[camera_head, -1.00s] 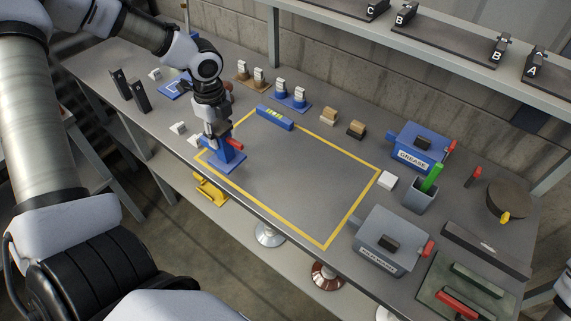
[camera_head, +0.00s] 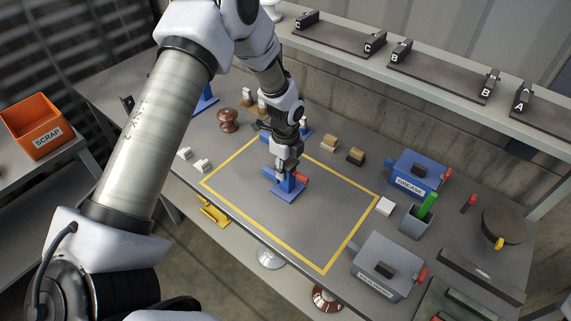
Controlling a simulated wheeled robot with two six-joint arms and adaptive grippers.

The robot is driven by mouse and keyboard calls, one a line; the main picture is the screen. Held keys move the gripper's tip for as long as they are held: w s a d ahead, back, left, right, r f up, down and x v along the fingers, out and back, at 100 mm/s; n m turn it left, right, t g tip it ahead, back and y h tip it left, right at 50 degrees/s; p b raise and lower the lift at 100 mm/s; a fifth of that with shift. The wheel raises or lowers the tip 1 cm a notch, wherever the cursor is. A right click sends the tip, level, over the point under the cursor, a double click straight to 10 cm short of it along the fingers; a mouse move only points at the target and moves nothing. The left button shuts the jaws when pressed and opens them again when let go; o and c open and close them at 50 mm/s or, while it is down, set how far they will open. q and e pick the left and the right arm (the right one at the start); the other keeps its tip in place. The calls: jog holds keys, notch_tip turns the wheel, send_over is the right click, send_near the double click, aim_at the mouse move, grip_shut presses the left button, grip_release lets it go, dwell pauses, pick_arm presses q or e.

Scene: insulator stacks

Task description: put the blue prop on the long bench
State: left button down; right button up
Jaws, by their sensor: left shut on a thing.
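The blue prop (camera_head: 288,192) has a flat blue base, a blue upright and a red handle on its right. It is upright inside the yellow outline (camera_head: 244,241) marked on the long bench (camera_head: 315,220). My left gripper (camera_head: 287,170) comes down from above and is shut on the upper part of the prop. I cannot tell whether the prop's base touches the bench. My left forearm hides part of the bench's far left. My right gripper is out of view.
A grease box (camera_head: 417,175), a grey box (camera_head: 386,266) and a cup with a green item (camera_head: 418,221) stand right of the outline. A brown insulator piece (camera_head: 228,121) stands behind left. An orange scrap bin (camera_head: 37,124) is at far left. A shelf (camera_head: 380,70) runs above the back.

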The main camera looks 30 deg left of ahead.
pick_arm(q)
jog(key=c, duration=0.8)
grip_release()
jog(key=shift+f, duration=0.15)
jog(key=shift+o, duration=0.2)
jog(key=shift+r, duration=0.65)
notch_tip(320, 180, up, 11)
jog(key=shift+r+b, duration=0.1)
jog(key=shift+b, duration=1.15)
